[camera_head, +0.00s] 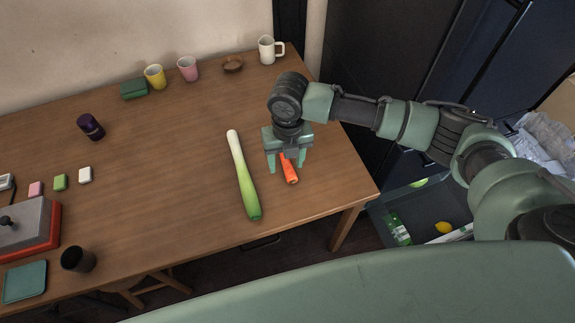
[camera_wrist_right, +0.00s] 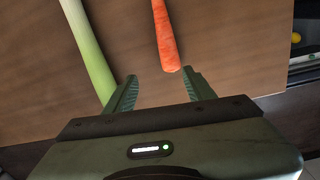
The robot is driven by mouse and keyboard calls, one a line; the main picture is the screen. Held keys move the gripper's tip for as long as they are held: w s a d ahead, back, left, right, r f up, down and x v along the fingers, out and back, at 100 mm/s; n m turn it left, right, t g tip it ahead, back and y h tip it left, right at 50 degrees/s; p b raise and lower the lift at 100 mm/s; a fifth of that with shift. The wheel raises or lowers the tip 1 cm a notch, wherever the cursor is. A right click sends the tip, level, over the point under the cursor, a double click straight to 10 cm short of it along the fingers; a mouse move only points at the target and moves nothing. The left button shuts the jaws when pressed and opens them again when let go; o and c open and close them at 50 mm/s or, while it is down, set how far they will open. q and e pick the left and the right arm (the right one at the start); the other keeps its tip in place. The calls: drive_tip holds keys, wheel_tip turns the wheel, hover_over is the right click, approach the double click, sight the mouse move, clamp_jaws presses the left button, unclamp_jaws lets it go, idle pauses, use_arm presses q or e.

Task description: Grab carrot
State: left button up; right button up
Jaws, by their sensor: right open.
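An orange carrot (camera_head: 290,171) lies on the wooden table near its right front part, its upper end hidden under my right gripper (camera_head: 286,167) in the head view. In the right wrist view the carrot (camera_wrist_right: 165,38) points toward the gap between the fingers of my right gripper (camera_wrist_right: 158,90). The fingers are open and empty, and the carrot's end lies just beyond the tips, nearer the right finger. My left gripper is not in view.
A leek (camera_head: 243,175) lies left of the carrot; it also shows in the wrist view (camera_wrist_right: 88,45). A dark crate (camera_head: 425,212) sits below the table's right edge.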

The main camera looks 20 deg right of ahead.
sight(290, 171)
drive_tip(key=shift+w+d+r+n, duration=0.2)
drive_tip(key=shift+w+d+n, duration=0.15)
drive_tip(key=shift+d, duration=0.25)
drive_tip(key=shift+w+d+f, duration=0.15)
drive_tip(key=shift+d, duration=0.05)
drive_tip(key=f+p, duration=0.1)
drive_tip(key=f, duration=0.6)
drive_tip(key=shift+w+f, duration=0.15)
drive_tip(key=shift+w, duration=0.05)
clamp_jaws()
